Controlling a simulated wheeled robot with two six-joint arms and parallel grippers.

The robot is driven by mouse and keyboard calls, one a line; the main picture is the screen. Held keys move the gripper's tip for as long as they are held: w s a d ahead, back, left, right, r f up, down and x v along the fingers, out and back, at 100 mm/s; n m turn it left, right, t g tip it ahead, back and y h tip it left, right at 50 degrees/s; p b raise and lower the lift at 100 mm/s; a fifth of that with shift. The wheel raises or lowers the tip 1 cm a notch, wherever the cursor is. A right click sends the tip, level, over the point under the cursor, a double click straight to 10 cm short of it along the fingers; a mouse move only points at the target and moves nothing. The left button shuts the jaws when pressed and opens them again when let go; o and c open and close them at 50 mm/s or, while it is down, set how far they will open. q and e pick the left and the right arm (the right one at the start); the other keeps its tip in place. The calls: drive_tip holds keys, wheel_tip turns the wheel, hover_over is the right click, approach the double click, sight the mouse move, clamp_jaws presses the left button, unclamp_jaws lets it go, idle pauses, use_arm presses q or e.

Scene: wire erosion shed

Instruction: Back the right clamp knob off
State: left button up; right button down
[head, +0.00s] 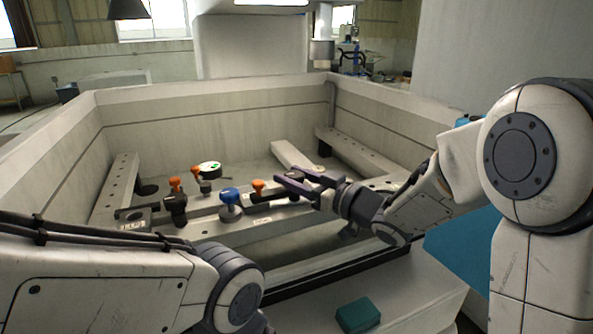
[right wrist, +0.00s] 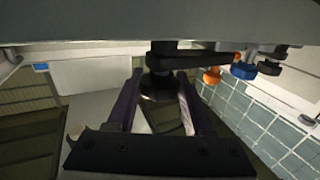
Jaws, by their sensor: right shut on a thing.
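The right clamp knob (right wrist: 158,86) is black and round, and sits on a dark clamp in the right wrist view. My right gripper (head: 287,174) has dark purple fingers and reaches in from the right over the beam's right part. In the right wrist view its fingers (right wrist: 159,76) stand on both sides of the black knob, shut on it. In the head view the fingers largely hide this knob. My left arm shows at lower left in the head view; its gripper is out of frame.
Left of my gripper stand an orange knob (head: 258,185), a blue knob (head: 230,194), a black knob (head: 175,203) and more orange knobs (head: 174,183). A round dial (head: 209,167) lies behind. Tank walls (head: 215,105) enclose them. A teal box (head: 357,315) sits in front.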

drive_tip(key=shift+w+d+r+n+g+y+p, duration=0.1)
drive_tip(key=shift+n+g+y+p, duration=0.6)
drive_tip(key=shift+g, duration=0.25)
drive_tip(key=shift+w+d+r+n+g+y+p, duration=0.1)
drive_tip(key=shift+n+g+y+p, duration=0.55)
drive_tip(key=shift+n+g, duration=0.25)
drive_tip(key=shift+f, duration=0.1)
drive_tip(key=shift+c, duration=1.4)
unclamp_jaws()
drive_tip(key=shift+d, duration=0.1)
drive_tip(key=shift+s, duration=0.1)
drive_tip(key=v, duration=1)
drive_tip(key=shift+d, duration=0.2)
